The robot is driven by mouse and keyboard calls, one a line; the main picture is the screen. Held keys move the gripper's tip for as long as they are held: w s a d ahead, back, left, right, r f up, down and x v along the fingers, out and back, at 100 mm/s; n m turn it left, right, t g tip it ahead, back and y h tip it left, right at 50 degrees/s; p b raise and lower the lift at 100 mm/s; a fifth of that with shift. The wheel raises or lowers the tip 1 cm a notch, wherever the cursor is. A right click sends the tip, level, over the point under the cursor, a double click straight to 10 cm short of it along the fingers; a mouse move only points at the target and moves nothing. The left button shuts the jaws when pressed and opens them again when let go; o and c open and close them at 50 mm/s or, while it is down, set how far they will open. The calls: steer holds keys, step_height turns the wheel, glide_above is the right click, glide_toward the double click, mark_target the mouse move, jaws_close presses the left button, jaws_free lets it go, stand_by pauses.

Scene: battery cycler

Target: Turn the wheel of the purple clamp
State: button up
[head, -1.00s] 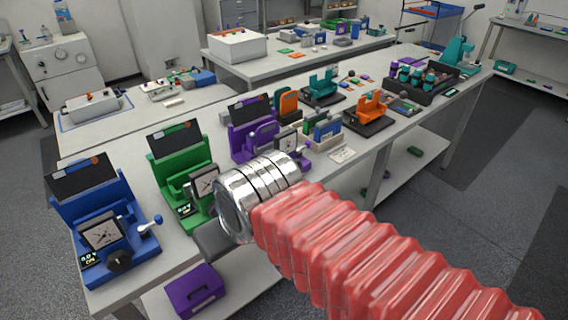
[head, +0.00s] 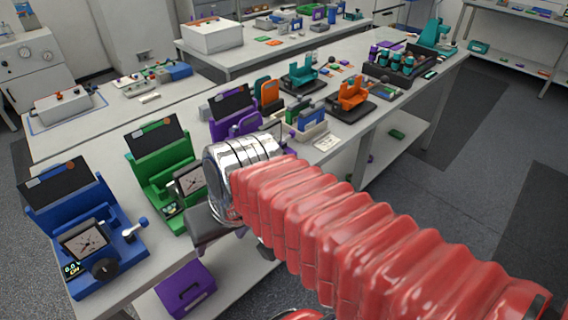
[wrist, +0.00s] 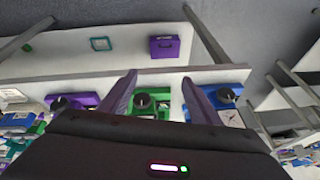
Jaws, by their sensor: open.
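The purple clamp (head: 232,118) stands on the near bench beyond the green clamp. My silver and red arm covers its lower front in the head view, so its wheel is hidden there. In the wrist view the purple clamp (wrist: 82,100) is at the left, with a dark round wheel (wrist: 59,103) on its front. My gripper (wrist: 160,88) is open and empty. Its fingers lie either side of the green clamp (wrist: 150,104) in that view, with the purple clamp outside the left finger. The gap between fingers and clamps cannot be told.
The blue clamp (head: 75,220) stands at the near bench end, with the green clamp beside it. An orange device (head: 352,92) and a teal device (head: 299,73) stand farther along. A purple case (head: 186,287) lies on the lower shelf. Open floor (head: 450,220) is at the right.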

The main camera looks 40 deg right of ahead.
steer(key=shift+o, duration=0.2)
steer(key=f+m+g+y, duration=0.1)
steer(key=f+m, duration=0.1)
steer(key=f+m+g+y, duration=0.1)
steer(key=f+m+y, duration=0.1)
steer(key=f+m, duration=0.1)
steer(key=shift+s+d+f, duration=0.15)
steer(key=shift+d, duration=0.05)
steer(key=w+d+f+m+t+y, duration=0.1)
steer(key=w+d+m+t+y, duration=0.3)
steer(key=d+m, duration=0.4)
steer(key=w+d+f+m+t+y, duration=0.25)
steer(key=d+m+t, duration=0.3)
steer(key=m, duration=0.55)
steer(key=s+d+f+m+t+h, duration=0.1)
steer(key=s+d+m+t+h, duration=0.1)
steer(key=d+m+h, duration=0.3)
steer(key=s+d+f+m+t+h, duration=0.1)
steer(key=d+m+t+h, duration=0.3)
steer(key=d, duration=0.9)
steer(key=shift+s+f+m+h, duration=0.3)
steer(key=shift+s+m+h, duration=0.05)
steer(key=shift+m, duration=0.45)
steer(key=shift+w, duration=0.15)
steer(key=shift+w+a, duration=0.15)
steer(key=shift+w, duration=3.25)
steer(key=shift+w+a, duration=0.1)
steer(key=shift+w, duration=3.3)
